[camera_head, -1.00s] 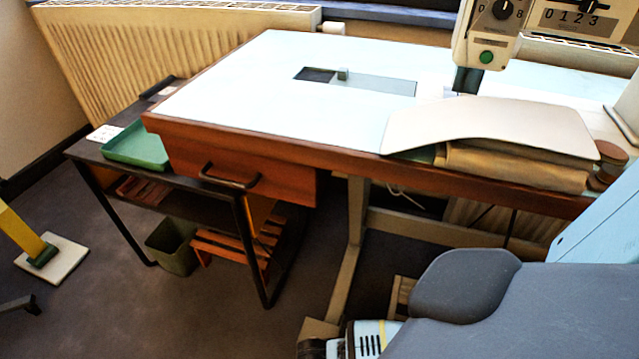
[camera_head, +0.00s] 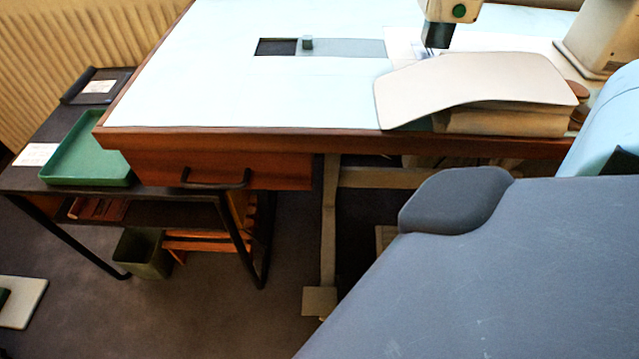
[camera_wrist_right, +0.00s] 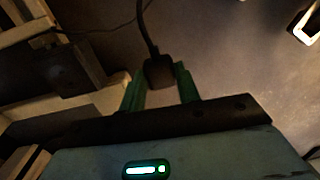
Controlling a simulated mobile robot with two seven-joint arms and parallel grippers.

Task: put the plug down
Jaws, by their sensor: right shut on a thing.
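The plug (camera_wrist_right: 159,72) is a small dark block with a dark cable running up from it in the right wrist view. My right gripper (camera_wrist_right: 160,78) has its two green fingers shut on the plug, one on each side. The plug is held over the dark floor, and how high I cannot tell. The right gripper is not visible in the head view, where a large grey part of my body covers the lower right. My left gripper is in neither view.
A bin (camera_head: 143,254) stands below. Open floor lies at lower left.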

